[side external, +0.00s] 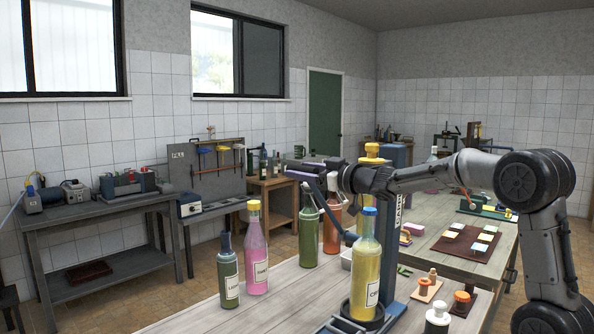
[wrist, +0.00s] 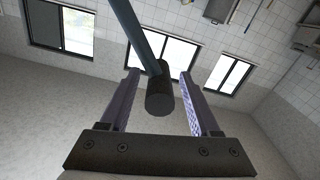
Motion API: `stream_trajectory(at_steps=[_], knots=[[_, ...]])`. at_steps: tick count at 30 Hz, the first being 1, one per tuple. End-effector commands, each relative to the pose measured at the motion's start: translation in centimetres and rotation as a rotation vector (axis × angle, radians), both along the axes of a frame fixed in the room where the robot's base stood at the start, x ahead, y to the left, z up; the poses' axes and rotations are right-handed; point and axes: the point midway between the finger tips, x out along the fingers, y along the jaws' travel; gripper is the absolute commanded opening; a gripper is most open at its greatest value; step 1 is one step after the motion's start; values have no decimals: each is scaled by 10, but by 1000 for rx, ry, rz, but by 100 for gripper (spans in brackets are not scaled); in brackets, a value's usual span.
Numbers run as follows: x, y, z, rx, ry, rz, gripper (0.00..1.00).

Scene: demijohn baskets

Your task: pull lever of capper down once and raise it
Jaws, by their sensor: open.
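The capper's blue lever (side external: 337,221) slants up and left toward my gripper (side external: 308,170). In the wrist view, the dark lever rod (wrist: 138,35) ends in a black cylindrical grip (wrist: 160,97). The grip lies between the two purple fingers of my gripper (wrist: 162,95), with gaps on both sides. My gripper is open. In the side view, the fingers hide the grip.
A dark bottle (side external: 228,278), a pink bottle (side external: 257,255), a green bottle (side external: 308,235) and an orange bottle (side external: 332,225) stand left of and behind the capper. Small stoppered items (side external: 437,318) stand to its right. A brown board (side external: 462,245) lies on the table behind.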

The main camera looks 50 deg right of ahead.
Motion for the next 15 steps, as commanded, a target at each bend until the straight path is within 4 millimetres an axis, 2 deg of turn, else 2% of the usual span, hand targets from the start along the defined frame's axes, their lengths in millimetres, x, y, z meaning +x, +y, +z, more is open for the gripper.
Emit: stream_trajectory(at_steps=[6,15], knots=[[20,0,0,1,0,0,63],[23,0,0,1,0,-1,63]])
